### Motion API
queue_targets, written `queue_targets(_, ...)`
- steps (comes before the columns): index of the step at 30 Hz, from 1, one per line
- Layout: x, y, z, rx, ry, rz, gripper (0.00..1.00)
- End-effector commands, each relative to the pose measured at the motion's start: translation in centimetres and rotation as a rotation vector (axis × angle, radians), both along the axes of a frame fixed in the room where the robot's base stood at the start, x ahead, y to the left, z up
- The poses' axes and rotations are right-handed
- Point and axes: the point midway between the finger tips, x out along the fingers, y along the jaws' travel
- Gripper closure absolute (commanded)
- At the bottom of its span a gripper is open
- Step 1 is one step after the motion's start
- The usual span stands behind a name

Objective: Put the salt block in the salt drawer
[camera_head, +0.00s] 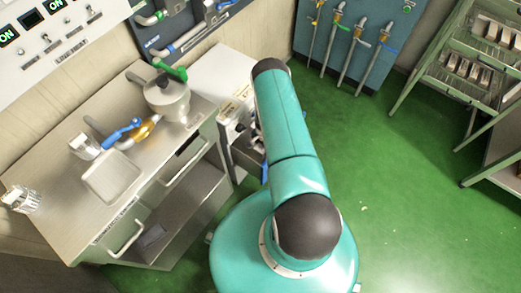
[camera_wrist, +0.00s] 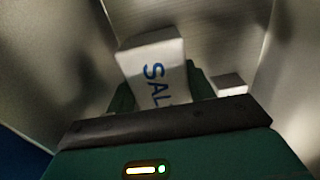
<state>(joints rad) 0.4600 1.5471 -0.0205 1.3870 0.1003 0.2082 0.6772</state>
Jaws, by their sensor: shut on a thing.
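Grey metal walls (camera_wrist: 290,60) surround the block and gripper, as of a drawer or bin interior. I cannot tell whether the block touches the bottom. In the head view, an open drawer (camera_head: 246,158) shows in the white cabinet left of my teal arm. The arm hides my gripper and the block there.
A small pale block (camera_wrist: 231,84) lies right of the gripper. A steel counter (camera_head: 75,165) with a kettle (camera_head: 166,98) and a shallow tray (camera_head: 112,176) stands left of the cabinet. A rack (camera_head: 470,65) stands at the right. Green floor (camera_head: 420,200) is clear on the right.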

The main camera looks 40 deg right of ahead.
Motion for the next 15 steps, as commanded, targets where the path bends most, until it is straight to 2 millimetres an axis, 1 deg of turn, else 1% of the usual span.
queue_targets(1, 0.0, 0.1, -1.0, 0.000, 0.000, 0.001, 0.92)
queue_targets(3, 0.0, 0.1, -2.0, 0.000, 0.000, 0.001, 0.92)
queue_targets(10, 0.2, 0.3, -3.9, 0.000, -0.001, 0.000, 0.92)
queue_targets(15, 0.2, 0.4, -6.3, 0.000, -0.001, 0.001, 0.92)
